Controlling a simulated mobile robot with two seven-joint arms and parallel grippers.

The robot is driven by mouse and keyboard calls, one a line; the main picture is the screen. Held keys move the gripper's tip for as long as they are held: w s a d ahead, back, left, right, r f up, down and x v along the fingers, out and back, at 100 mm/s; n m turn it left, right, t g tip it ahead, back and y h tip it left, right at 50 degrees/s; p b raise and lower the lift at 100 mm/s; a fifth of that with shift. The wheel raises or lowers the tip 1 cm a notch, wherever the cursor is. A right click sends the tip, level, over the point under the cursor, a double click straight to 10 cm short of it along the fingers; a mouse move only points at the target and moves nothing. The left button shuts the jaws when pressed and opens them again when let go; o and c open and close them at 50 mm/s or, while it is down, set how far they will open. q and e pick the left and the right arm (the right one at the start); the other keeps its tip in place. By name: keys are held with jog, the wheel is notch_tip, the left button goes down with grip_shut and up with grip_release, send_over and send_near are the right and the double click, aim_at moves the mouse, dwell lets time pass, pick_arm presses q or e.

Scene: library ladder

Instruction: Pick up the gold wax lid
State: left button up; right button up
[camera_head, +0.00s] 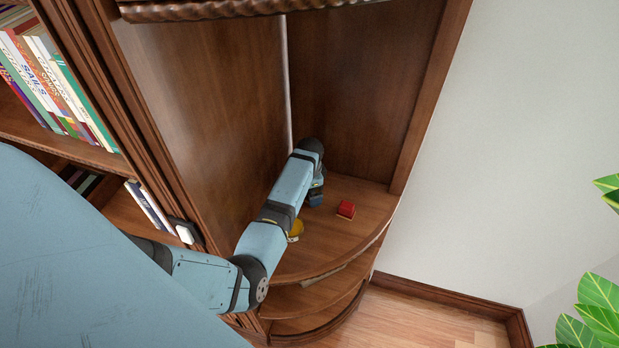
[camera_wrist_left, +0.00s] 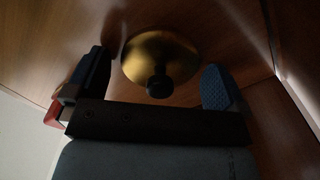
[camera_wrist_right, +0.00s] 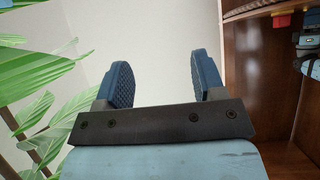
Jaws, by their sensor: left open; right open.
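The gold wax lid (camera_wrist_left: 158,57) is round and domed with a dark knob in the left wrist view. It lies on the wooden corner shelf, knob towards the camera. My left gripper (camera_wrist_left: 157,74) is open, with one finger on either side of the lid in that view; I cannot tell whether they touch it. In the head view the lid (camera_head: 296,229) shows as a small gold shape, partly hidden behind my left arm, with a blue finger near it. My right gripper (camera_wrist_right: 163,76) is open and empty, away from the shelf, and out of the head view.
A small red block (camera_head: 346,210) sits on the curved corner shelf (camera_head: 352,240), right of my left gripper. Wooden panels close the shelf's back and left. Books (camera_head: 60,85) fill the bookcase at left. A leafy plant (camera_head: 592,310) stands at lower right.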

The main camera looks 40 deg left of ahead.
pick_arm(q)
jog(key=c, duration=0.8)
jog(key=shift+r, duration=0.1)
